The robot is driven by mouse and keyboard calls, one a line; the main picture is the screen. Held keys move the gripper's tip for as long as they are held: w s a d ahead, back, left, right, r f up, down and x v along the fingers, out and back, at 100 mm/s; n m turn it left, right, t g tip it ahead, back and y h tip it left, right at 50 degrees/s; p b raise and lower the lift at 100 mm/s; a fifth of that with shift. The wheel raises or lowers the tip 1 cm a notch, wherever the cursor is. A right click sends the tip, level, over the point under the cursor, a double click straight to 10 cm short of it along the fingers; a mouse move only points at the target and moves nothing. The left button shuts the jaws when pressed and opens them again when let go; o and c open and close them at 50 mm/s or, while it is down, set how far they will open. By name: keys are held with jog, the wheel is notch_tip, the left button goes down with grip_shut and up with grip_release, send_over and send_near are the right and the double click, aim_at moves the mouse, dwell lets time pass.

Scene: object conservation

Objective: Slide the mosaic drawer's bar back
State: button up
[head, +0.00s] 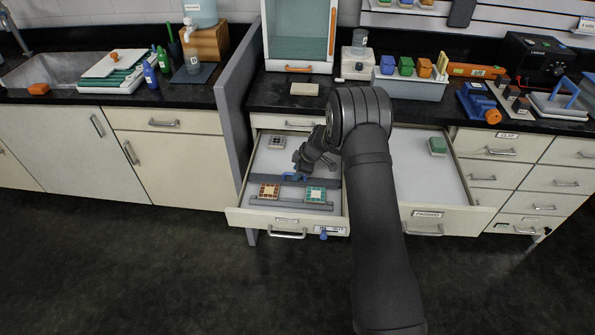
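The mosaic drawer (240,216) is pulled open below the counter. Inside, a dark bar (328,183) runs across it with a blue handle (294,177) on it. In front of the bar lie a brown-and-orange mosaic tile (269,190) and a green mosaic tile (316,194). A grey-and-white tile (276,142) lies at the back left of the drawer. My gripper (297,169) points down into the drawer, right at or just above the blue handle. Its fingertips are too small and dark to tell whether they touch or grip it.
A grey rail (290,204) lies along the drawer's front. A blue knob (323,234) is on the drawer front. A second open drawer (435,190) to the right holds a green block (437,146). A grey upright panel (236,80) stands left of the mosaic drawer.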

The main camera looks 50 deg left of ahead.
jog(key=shift+f, duration=0.1)
grip_shut()
jog(key=shift+w+a, duration=2.45)
grip_release()
